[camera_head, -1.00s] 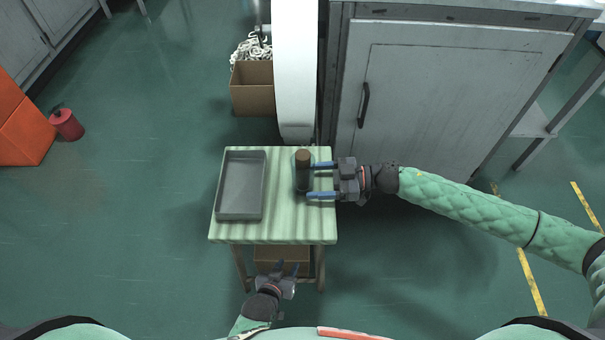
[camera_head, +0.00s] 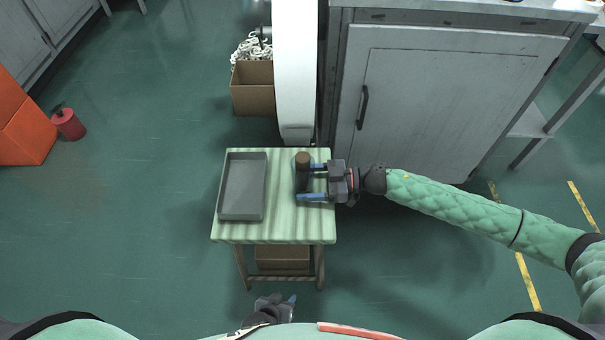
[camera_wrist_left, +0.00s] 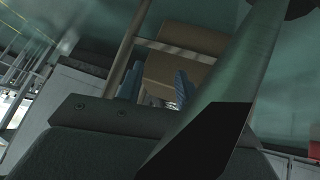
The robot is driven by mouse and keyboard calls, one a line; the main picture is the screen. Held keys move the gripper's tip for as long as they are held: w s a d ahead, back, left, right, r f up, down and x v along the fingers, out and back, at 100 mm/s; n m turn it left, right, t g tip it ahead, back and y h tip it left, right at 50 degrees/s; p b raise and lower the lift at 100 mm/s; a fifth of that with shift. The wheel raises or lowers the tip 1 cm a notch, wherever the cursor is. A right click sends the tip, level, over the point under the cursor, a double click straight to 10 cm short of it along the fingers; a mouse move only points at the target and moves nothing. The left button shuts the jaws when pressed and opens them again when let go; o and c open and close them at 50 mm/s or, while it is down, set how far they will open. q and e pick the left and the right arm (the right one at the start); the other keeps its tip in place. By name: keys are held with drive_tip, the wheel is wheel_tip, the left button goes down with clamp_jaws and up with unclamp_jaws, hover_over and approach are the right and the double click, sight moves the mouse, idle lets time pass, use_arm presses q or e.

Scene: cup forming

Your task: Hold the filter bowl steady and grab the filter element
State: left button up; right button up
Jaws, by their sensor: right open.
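A dark upright cylinder with a brown top (camera_head: 302,174) stands on the right part of the small green striped table (camera_head: 285,228). It looks like the filter bowl with the filter element, but I cannot tell the two apart. My right gripper (camera_head: 305,182) is open and reaches in from the right. Its blue fingers are spread at the cylinder, one at its right side and one by its near base. Contact is unclear. My left gripper (camera_head: 283,298) is low, in front of the table and away from the cylinder. Its blue fingers (camera_wrist_left: 155,86) stand apart and empty in the left wrist view.
An empty grey tray (camera_head: 243,187) lies on the table's left half. A cardboard box (camera_head: 282,258) sits under the table. A white column (camera_head: 296,70) and a grey cabinet (camera_head: 450,100) stand behind. Open floor lies left of the table.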

drive_tip(key=c, duration=0.5)
use_arm(q)
drive_tip(key=shift+w+r, duration=0.35)
drive_tip(key=shift+w, duration=0.35)
use_arm(e)
drive_tip(key=shift+c, duration=0.6)
